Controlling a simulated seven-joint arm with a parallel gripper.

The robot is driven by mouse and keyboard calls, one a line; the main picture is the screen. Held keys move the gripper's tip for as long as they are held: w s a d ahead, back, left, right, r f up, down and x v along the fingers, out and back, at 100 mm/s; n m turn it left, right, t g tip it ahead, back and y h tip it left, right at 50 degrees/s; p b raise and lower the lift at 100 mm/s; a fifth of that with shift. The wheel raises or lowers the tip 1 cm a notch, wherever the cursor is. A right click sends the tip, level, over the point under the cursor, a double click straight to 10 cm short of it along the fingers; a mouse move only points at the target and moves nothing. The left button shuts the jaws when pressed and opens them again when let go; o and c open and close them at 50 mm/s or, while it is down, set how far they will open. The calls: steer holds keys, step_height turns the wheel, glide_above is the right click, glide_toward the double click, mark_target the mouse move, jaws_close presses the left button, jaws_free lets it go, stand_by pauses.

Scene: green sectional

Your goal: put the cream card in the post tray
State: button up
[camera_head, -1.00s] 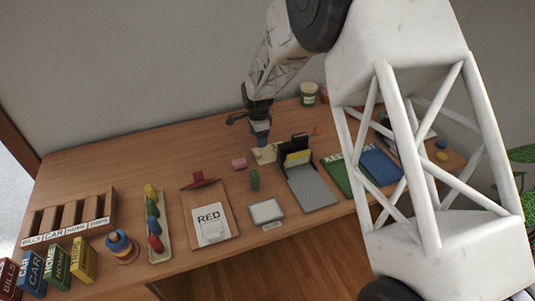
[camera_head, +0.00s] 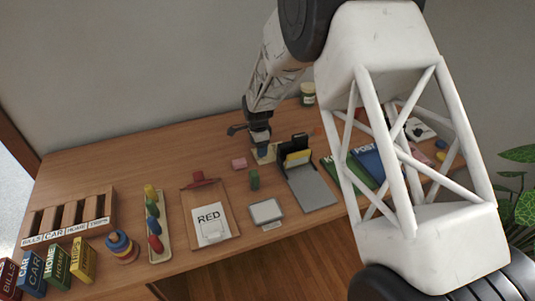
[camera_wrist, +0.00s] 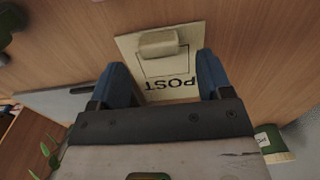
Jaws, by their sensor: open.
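The cream card (camera_head: 272,154) lies flat on the desk towards the back, under my gripper (camera_head: 261,149). In the wrist view the card (camera_wrist: 182,67) shows the word POST upside down and a raised cream block (camera_wrist: 158,43) on its top. My gripper (camera_wrist: 160,63) is open, its two blue fingers on either side of the card's lettered part and short of the block. Whether the fingertips touch the desk I cannot tell. The blue post tray (camera_head: 368,160), lettered POST, lies right of the card and is partly hidden by my arm.
The back-left desk is clear.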

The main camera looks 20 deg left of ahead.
steer(key=shift+f, duration=1.35)
steer(key=c, duration=1.1)
steer(key=shift+o, duration=0.2)
steer(key=shift+r, duration=0.1)
step_height(320, 180, up, 18)
